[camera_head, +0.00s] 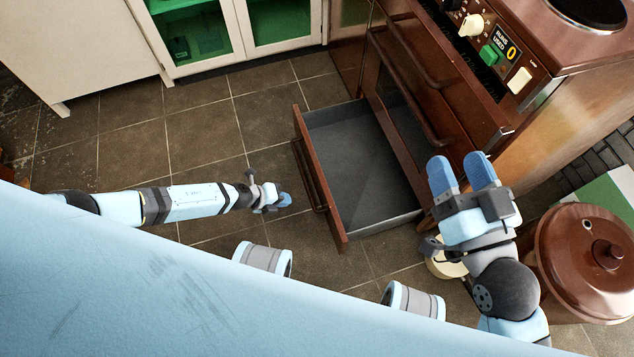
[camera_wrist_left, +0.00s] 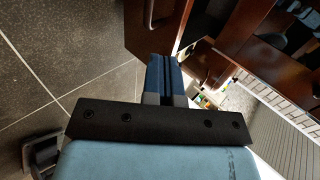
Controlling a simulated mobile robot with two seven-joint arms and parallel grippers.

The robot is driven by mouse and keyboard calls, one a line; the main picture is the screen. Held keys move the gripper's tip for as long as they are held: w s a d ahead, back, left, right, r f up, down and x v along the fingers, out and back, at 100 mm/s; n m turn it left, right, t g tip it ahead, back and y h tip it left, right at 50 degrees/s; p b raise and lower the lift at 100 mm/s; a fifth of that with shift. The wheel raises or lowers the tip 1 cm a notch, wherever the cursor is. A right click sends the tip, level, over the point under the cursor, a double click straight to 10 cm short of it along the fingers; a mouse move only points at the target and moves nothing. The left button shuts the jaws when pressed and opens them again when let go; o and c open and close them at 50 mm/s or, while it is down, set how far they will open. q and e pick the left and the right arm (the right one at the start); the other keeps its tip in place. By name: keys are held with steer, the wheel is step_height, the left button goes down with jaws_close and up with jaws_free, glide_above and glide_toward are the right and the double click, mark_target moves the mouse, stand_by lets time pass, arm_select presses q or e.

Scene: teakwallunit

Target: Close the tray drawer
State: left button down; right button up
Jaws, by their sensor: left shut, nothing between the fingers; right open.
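The tray drawer (camera_head: 365,160) is pulled far out at the bottom of a brown stove. It is a grey, empty tray with a brown front (camera_head: 318,180) that carries a bar handle. My left gripper (camera_head: 287,199) is shut and empty, a little left of the drawer front in the head view. In the left wrist view its fingers (camera_wrist_left: 163,80) are together, with a brown panel and a metal handle (camera_wrist_left: 150,14) beyond them. I cannot tell whether they touch the front. My right gripper (camera_head: 461,172) is open and empty, right of the drawer near the stove.
The stove (camera_head: 480,90) has an upper oven door handle and knobs. A brown lidded pot (camera_head: 590,255) stands at the right. A white cabinet with green-lit glass doors (camera_head: 240,25) stands at the back. Tiled floor (camera_head: 200,130) left of the drawer is clear.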

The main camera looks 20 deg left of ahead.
mark_target(325, 198)
arm_select(q)
steer(key=b+x, duration=0.2)
steer(key=x, duration=0.2)
steer(key=r+b+x, duration=0.1)
steer(key=b+x, duration=0.1)
steer(key=x, duration=0.2)
steer(key=d+b+x, duration=0.1)
steer(key=b+x, duration=0.1)
steer(key=x, duration=0.2)
steer(key=shift+w+d+r, duration=0.15)
steer(key=shift+w+r, duration=0.1)
steer(key=shift+w, duration=0.15)
steer(key=shift+w+d, duration=0.25)
steer(key=shift+d, duration=0.05)
arm_select(e)
step_height(325, 198, down, 6)
steer(key=w+n+g, duration=0.1)
steer(key=n, duration=0.1)
steer(key=shift+g, duration=0.4)
arm_select(q)
steer(key=shift+r, duration=0.1)
arm_select(e)
steer(key=shift+d, duration=0.1)
